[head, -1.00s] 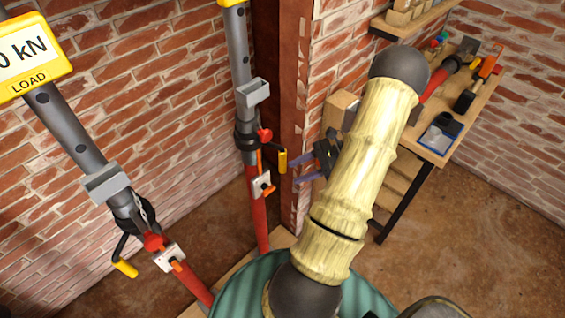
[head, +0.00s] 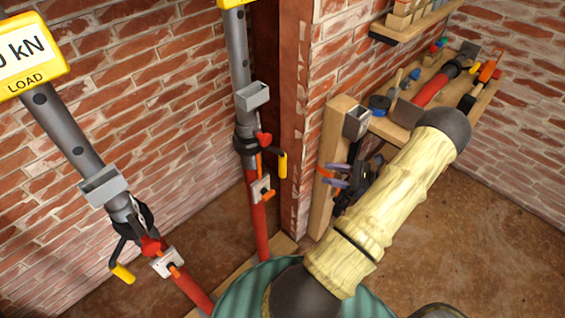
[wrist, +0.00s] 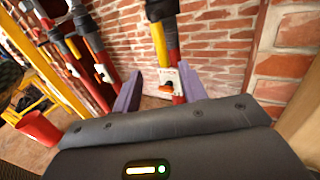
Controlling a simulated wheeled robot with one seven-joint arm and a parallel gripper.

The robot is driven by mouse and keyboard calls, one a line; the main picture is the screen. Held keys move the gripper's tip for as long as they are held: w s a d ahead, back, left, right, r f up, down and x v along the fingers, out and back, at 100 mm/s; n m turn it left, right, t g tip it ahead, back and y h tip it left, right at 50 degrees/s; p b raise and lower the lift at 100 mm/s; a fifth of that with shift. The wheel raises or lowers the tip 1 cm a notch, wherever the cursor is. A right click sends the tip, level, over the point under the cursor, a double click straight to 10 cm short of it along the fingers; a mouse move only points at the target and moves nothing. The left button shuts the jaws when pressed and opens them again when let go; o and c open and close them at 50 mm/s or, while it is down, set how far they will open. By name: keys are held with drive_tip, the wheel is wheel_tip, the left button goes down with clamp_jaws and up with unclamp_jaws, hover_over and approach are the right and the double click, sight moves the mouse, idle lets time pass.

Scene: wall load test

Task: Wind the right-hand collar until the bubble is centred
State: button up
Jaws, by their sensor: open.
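The right-hand prop has a dark collar (head: 246,140) with a red knob and a yellow handle (head: 283,165) hanging at its right. Below the collar, a white plate (head: 261,188) with an orange pin sits on the red tube. I see no bubble; a grey box (head: 253,96) is fixed above the collar. My gripper (head: 327,174) is open and empty, to the right of the yellow handle and apart from it. In the wrist view, my gripper's purple fingers (wrist: 159,70) point towards a prop with a yellow handle (wrist: 160,45) and a white plate (wrist: 168,83), beyond the fingertips.
The left prop (head: 68,132) carries a similar collar and a yellow load display (head: 30,55), partly cut off. A wooden post (head: 328,150) stands close beside my gripper. A tool bench (head: 485,95) is at the right. A red bucket (wrist: 38,130) shows in the wrist view.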

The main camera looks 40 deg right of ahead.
sight(282, 164)
drive_tip(key=p+x, duration=0.4)
drive_tip(key=x, duration=1)
drive_tip(key=shift+w+a+r, duration=0.1)
drive_tip(key=shift+w+a, duration=0.05)
drive_tip(key=shift+w, duration=0.05)
drive_tip(key=shift+w+a, duration=0.25)
drive_tip(key=shift+w, duration=0.15)
drive_tip(key=shift+c, duration=0.2)
clamp_jaws()
